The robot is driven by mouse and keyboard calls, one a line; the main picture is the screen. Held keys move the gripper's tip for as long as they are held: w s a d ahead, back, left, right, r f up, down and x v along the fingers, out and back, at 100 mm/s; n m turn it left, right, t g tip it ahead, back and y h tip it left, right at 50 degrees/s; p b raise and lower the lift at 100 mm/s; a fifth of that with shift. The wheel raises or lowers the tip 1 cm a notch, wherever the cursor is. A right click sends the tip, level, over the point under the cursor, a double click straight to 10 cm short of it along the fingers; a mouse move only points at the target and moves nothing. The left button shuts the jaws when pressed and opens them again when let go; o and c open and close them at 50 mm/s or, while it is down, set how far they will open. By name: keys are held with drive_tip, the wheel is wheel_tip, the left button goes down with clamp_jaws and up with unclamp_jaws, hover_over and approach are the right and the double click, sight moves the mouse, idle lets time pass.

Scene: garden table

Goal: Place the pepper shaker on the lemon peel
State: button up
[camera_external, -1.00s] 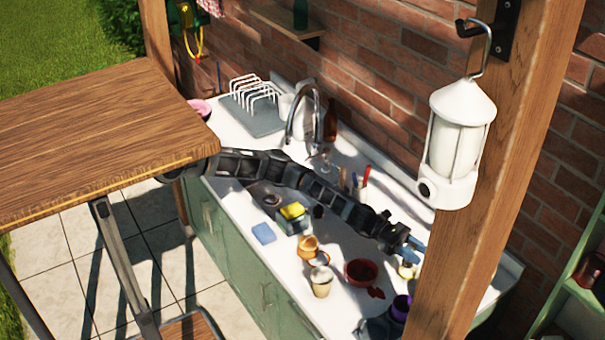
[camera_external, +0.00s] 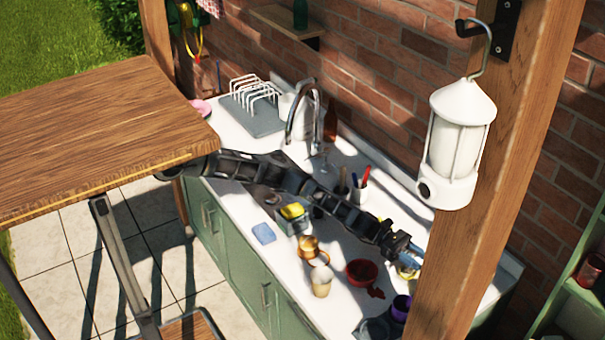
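My gripper (camera_external: 412,258) is at the far right end of my arm, low over the right part of the white counter (camera_external: 290,250), close to the wooden post. It is small and dark with blue parts, and its fingers cannot be made out. A small yellow thing (camera_external: 408,272) shows just under it and may be the lemon peel. Whether the gripper touches it cannot be told. I cannot pick out the pepper shaker with certainty; it may be hidden by the gripper or the post.
A red bowl (camera_external: 361,271), a pale cup (camera_external: 321,283) and a copper-coloured pot (camera_external: 308,249) stand left of the gripper. A purple jar (camera_external: 400,307) stands in front. A cup with pens (camera_external: 360,190) and the tap (camera_external: 303,115) are behind the arm. The wooden post (camera_external: 460,250) blocks the view on the right.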

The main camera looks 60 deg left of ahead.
drive_tip(key=shift+f+b, duration=0.45)
drive_tip(key=o, duration=1.1)
drive_tip(key=shift+r+p, duration=0.5)
drive_tip(key=shift+p, duration=0.05)
drive_tip(key=shift+a+r, duration=0.15)
drive_tip(key=shift+a, duration=0.05)
drive_tip(key=s+a+b, duration=0.1)
drive_tip(key=s+a, duration=0.1)
drive_tip(key=a, duration=0.9)
drive_tip(key=shift+s+a, duration=0.15)
drive_tip(key=shift+s, duration=0.05)
